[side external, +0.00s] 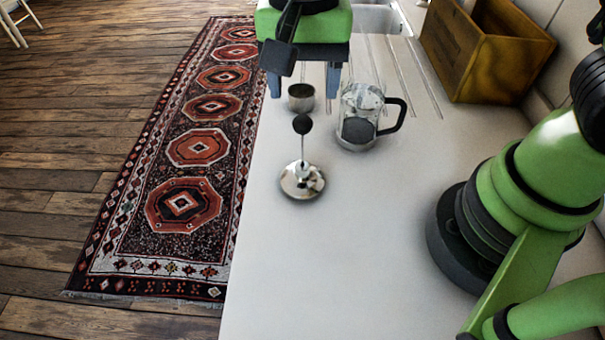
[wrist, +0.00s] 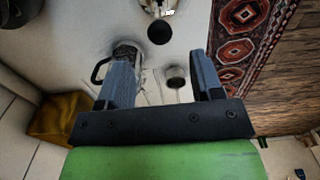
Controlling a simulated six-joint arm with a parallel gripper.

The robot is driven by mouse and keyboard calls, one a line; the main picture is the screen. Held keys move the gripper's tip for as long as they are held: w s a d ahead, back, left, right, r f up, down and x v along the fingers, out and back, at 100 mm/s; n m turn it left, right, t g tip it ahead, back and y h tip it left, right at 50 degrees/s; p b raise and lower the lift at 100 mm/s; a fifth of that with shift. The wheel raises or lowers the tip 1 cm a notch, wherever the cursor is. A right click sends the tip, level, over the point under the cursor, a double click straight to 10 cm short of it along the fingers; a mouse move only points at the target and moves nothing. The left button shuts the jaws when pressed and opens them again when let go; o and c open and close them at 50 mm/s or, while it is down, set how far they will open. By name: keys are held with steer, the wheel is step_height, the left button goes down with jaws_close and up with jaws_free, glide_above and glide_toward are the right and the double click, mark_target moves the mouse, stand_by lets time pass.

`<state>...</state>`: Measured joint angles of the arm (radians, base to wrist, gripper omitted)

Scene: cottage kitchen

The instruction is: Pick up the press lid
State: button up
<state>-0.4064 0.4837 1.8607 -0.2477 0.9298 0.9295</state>
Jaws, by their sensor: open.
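The press lid (side external: 302,181) stands on the white counter, a round shiny metal disc with a thin rod rising to a black ball knob. In the wrist view its black knob (wrist: 160,32) shows at the top, beyond the fingertips. The glass press (side external: 358,118) with a black handle stands behind it to the right, and shows in the wrist view (wrist: 126,56) partly behind a finger. My gripper (side external: 304,88) is open and empty, above the counter and farther back than the lid. It points down. In the wrist view the gap between its fingers (wrist: 165,62) is empty.
A small metal cup (side external: 301,97) stands just below my gripper in the side view. A wooden crate (side external: 485,50) is at the back right, and a sink (side external: 376,18) at the back. The counter's front (side external: 330,270) is clear. A patterned rug (side external: 190,150) lies on the floor left of its edge.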

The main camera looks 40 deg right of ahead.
mark_target(302, 136)
step_height(302, 136, down, 4)
steer(key=shift+s+r, duration=0.1)
steer(key=shift+r, duration=0.15)
steer(key=f, duration=0.5)
steer(key=shift+s+a+f, duration=0.15)
steer(key=shift+s+a, duration=0.05)
steer(key=shift+a, duration=0.15)
jaws_close()
